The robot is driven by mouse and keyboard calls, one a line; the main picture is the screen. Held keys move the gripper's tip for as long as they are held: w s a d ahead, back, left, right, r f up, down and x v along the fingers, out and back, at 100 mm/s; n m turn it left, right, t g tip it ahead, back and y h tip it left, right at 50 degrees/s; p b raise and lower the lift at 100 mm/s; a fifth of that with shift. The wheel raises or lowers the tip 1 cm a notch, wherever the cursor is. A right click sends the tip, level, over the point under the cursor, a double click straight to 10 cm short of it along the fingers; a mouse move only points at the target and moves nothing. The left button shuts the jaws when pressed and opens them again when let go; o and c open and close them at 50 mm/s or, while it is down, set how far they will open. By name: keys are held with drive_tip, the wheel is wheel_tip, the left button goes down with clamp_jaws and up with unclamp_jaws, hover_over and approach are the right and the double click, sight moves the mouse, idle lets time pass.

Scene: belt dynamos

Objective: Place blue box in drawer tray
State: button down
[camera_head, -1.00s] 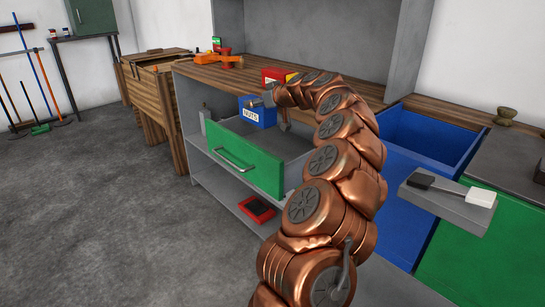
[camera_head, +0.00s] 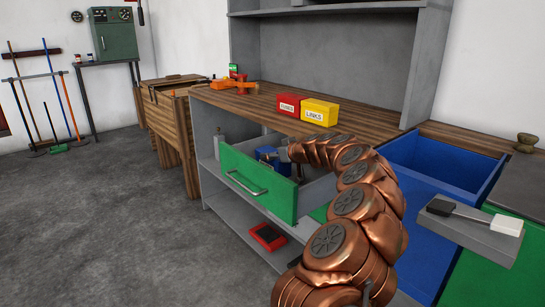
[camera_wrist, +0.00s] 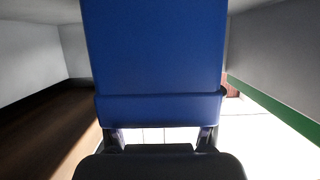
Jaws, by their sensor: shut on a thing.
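The blue box (camera_head: 266,153) is inside the open drawer with the green front (camera_head: 262,190), low between the drawer walls in the head view. My gripper (camera_head: 284,154) is shut on the blue box at the end of my copper arm. In the wrist view the blue box (camera_wrist: 155,60) fills the middle, with the gripper's dark fingers at its lower edge (camera_wrist: 160,138). Drawer walls stand on both sides there. The green drawer front (camera_wrist: 270,112) shows at the right. I cannot tell whether the box touches the drawer floor.
A red box (camera_head: 290,104) and a yellow box (camera_head: 320,111) stand on the wooden bench top behind the drawer. An orange vise-like tool (camera_head: 232,85) is at the left end. A red and black item (camera_head: 268,236) lies on the shelf below. An open blue drawer (camera_head: 425,165) is at right.

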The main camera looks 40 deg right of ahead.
idle(0.3)
drive_tip(key=shift+c, duration=1.2)
unclamp_jaws()
drive_tip(key=shift+s+r, duration=0.1)
drive_tip(key=shift+r, duration=0.05)
drive_tip(key=p+v, duration=0.1)
drive_tip(key=v, duration=0.6)
drive_tip(key=shift+s, duration=0.2)
